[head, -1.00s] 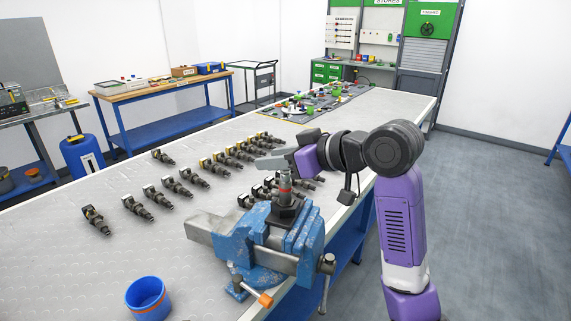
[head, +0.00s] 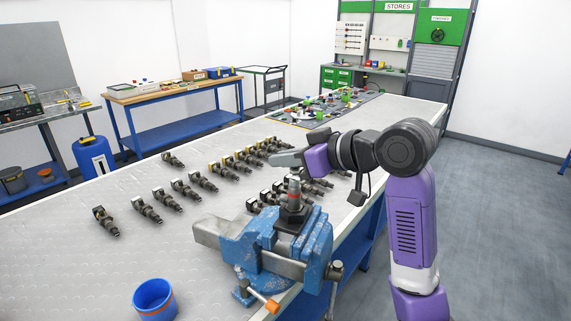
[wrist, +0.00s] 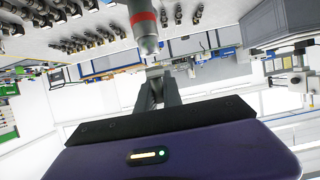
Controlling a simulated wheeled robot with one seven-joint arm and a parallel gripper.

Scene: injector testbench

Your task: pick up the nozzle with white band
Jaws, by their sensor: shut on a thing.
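In the head view, an upright grey metal part with a red band (head: 294,190) stands in the black block on top of the blue vise (head: 272,250). My gripper (head: 287,158) is at its upper end, above the vise. The fingers are shut on the narrow, pale end of a nozzle (wrist: 153,69). I cannot make out a white band on it. The fingers hide part of the gripped end.
Several injectors (head: 157,205) lie in rows on the bench (head: 75,245) behind and left of the vise. A blue cup (head: 154,299) stands at the front left. A dark mat with small parts (head: 322,108) lies at the far end. Bare bench is free at left.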

